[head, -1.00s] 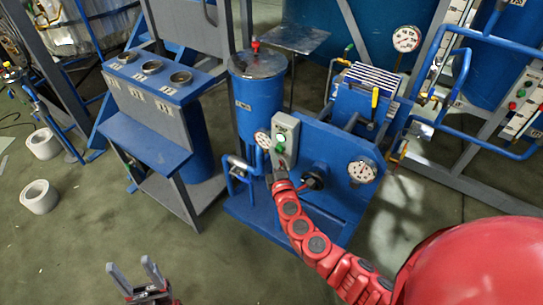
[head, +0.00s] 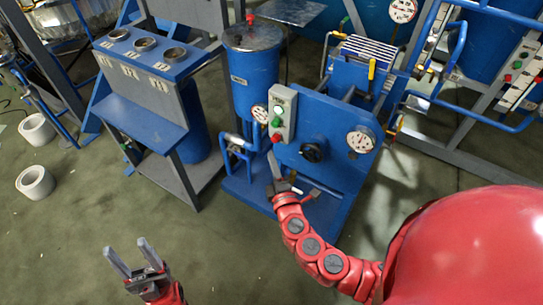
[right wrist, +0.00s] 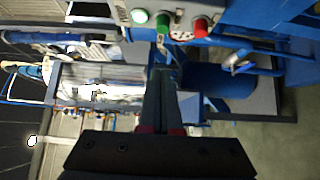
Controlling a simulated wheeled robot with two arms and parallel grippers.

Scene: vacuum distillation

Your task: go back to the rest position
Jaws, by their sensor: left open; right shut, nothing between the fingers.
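My left gripper (head: 131,258) is open and empty over the bare floor at the lower left of the head view. My right gripper (head: 275,166) is shut with nothing in it, in front of the blue machine (head: 325,150), a little below its grey control box (head: 284,112). The box carries a white, a green and a red button. In the right wrist view the shut fingers (right wrist: 161,75) point towards the box's buttons, which lie near the top edge. I cannot tell the exact gap between fingertips and box.
A blue tank (head: 252,75) stands behind the box. Left of it is a blue bench (head: 145,122) with several round cups. Two pale rings (head: 36,182) lie on the floor at left. A gauge (head: 361,139) and blue pipe frames are at right. The front floor is clear.

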